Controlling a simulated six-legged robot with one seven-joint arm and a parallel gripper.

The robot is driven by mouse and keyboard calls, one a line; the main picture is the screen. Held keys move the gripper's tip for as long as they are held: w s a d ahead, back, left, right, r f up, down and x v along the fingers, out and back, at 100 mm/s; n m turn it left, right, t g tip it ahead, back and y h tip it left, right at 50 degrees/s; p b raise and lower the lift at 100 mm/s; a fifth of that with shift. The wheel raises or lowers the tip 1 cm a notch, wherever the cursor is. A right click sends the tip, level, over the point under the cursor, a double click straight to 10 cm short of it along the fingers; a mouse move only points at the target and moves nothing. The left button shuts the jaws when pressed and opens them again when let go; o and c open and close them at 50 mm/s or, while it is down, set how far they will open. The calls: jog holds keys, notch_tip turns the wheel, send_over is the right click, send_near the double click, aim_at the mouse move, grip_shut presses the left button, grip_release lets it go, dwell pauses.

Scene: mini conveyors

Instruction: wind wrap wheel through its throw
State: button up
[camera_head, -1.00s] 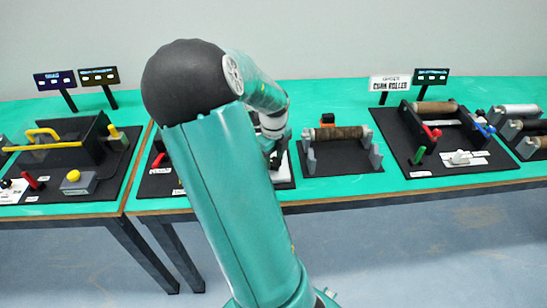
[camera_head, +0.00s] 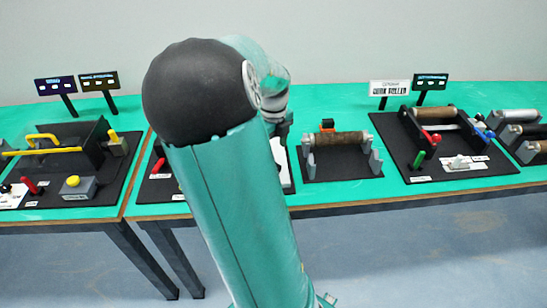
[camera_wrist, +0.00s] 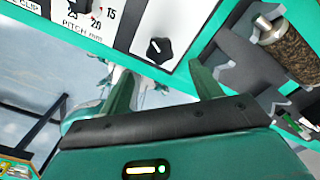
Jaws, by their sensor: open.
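My gripper (camera_wrist: 163,76) is open and empty in the wrist view, its two green fingers spread apart. Beyond the fingertips is a white panel (camera_wrist: 205,18) with a black pointer knob (camera_wrist: 158,50) at its lower part. A second dark dial (camera_wrist: 82,6), cut by the top edge, has "PITCH mm" and numbers around it. The fingers appear apart from both knobs. I cannot pick out a wrap wheel for certain. In the head view my arm hides most of the station behind it; a red handle (camera_head: 158,165) shows at its left.
A brown roller (camera_head: 338,138) on grey stands is right of my arm; a brown roll (camera_wrist: 285,50) shows in the wrist view. Another roller station (camera_head: 440,140) stands further right, and a yellow-handled station (camera_head: 62,150) left. The green table's (camera_head: 345,205) front edge runs below.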

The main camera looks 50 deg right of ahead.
notch_tip(320, 180, up, 6)
jog(key=shift+r, duration=0.2)
dwell(0.5)
jog(key=w+a+r+n+t+y, duration=0.1)
jog(key=w+a+r+n+t, duration=0.1)
jog(key=a+n, duration=0.85)
jog(key=w+a+r+n+t, duration=0.1)
jog(key=a+r+n, duration=0.1)
jog(key=a+n, duration=0.8)
jog(key=s+a+r+n+t, duration=0.1)
jog(key=s+a+n, duration=0.2)
jog(key=a+n, duration=0.5)
jog(key=s+a+r+n+t+h, duration=0.1)
jog(key=s+a+n, duration=0.2)
jog(key=a+n, duration=0.5)
jog(key=shift+s+n+t, duration=0.15)
jog(key=shift+n+t, duration=0.15)
jog(key=shift+n, duration=0.25)
jog(key=shift+r, duration=0.1)
